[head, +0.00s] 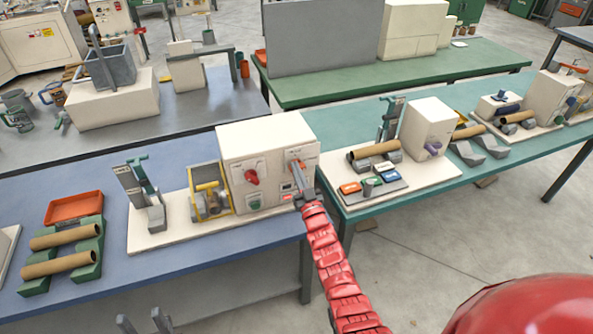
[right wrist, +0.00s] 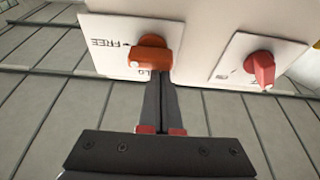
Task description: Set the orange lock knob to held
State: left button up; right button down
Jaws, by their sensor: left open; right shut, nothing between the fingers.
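The orange lock knob (head: 297,165) is on the front right of the cream winder box (head: 262,140). In the right wrist view the orange knob (right wrist: 150,57) sits on a white plate with the word FREE at its left; a second word below is partly hidden. The bar lies roughly sideways there; I cannot tell its exact setting. My right gripper (right wrist: 160,82) is shut and empty, its tips at the knob's lower edge; I cannot tell if they touch. It also shows in the head view (head: 303,190). My left gripper (head: 143,322) is open at the bottom edge, away from the winder.
A red knob (head: 251,177) is left of the orange one, and also shows in the right wrist view (right wrist: 261,69). A yellow-framed roller unit (head: 209,192) stands beside the box. Cardboard tubes (head: 60,266) lie on green holders at the left.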

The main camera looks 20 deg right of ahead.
jog(key=shift+f+n, duration=0.1)
jog(key=shift+n, duration=0.3)
jog(key=shift+a+f+n+y+b, duration=0.1)
jog(key=shift+n+y+b, duration=0.25)
jog(key=shift+n+b, duration=0.15)
jog(key=shift+a+f+n+y+b, duration=0.1)
jog(key=shift+n+y+b, duration=0.3)
jog(key=shift+n, duration=0.2)
jog(key=shift+a+f+n+y+b, duration=0.15)
jog(key=shift+n+y+b, duration=0.55)
jog(key=shift+n, duration=0.5)
jog(key=n+g+y+b, duration=0.1)
jog(key=n, duration=0.3)
jog(key=f+n+g+y+b, duration=0.1)
jog(key=n+b, duration=0.1)
jog(key=n, duration=0.3)
jog(key=n+g+y+b, duration=0.1)
jog(key=n+g, duration=0.1)
jog(key=n, duration=0.2)
jog(key=shift+f+n+b, duration=0.3)
jog(key=shift+f+n, duration=0.05)
jog(key=shift+n, duration=0.05)
jog(key=shift+d, duration=0.2)
